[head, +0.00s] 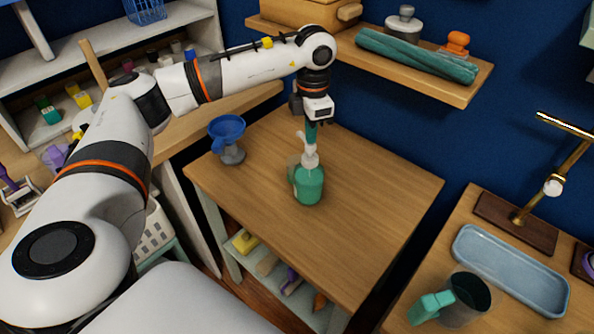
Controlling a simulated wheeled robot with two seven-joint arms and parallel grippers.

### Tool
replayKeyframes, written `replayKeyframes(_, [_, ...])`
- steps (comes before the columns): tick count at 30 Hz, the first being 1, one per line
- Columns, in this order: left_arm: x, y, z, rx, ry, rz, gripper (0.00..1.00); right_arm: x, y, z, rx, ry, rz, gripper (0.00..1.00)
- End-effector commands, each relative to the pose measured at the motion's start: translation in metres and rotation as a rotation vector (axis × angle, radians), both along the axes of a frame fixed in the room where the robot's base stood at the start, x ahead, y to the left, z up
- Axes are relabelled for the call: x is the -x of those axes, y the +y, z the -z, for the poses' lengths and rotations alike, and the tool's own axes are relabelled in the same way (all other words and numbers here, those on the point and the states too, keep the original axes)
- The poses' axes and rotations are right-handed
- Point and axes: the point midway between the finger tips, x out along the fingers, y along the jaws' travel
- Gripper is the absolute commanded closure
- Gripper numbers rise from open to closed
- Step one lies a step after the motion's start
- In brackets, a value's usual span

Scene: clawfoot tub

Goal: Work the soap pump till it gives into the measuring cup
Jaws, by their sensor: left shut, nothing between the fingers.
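The soap pump (309,186), a teal bottle with a white pump head, stands upright on the wooden table. My left gripper (311,139) points down right above the pump head, its fingers shut with nothing between them. Its tips are at or just above the head; I cannot tell if they touch. A pale tan thing (292,168) stands close behind the bottle on its left, mostly hidden; it may be the measuring cup, but I cannot tell. A dark cup with a teal handle (466,298) stands on the right-hand table. My right gripper is out of view.
A blue funnel-like thing (228,131) on a grey base stands at the table's left corner. A wall shelf (440,82) with teal rolls hangs behind. A blue tray (512,272) and brass stand (552,187) are on the right-hand table. The table's front and right are clear.

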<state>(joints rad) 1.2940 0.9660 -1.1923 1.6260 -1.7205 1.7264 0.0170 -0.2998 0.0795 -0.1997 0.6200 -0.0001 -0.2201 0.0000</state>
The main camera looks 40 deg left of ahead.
Motion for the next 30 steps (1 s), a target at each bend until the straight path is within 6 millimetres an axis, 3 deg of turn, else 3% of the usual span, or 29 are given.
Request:
replayKeyframes(16, [0.0, 0.0, 0.018, 0.0, 0.001, 0.001, 1.0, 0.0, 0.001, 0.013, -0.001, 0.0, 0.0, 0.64])
replayKeyframes(30, [0.0, 0.0, 0.007, 0.001, 0.001, 0.001, 1.0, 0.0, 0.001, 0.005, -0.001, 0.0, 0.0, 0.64])
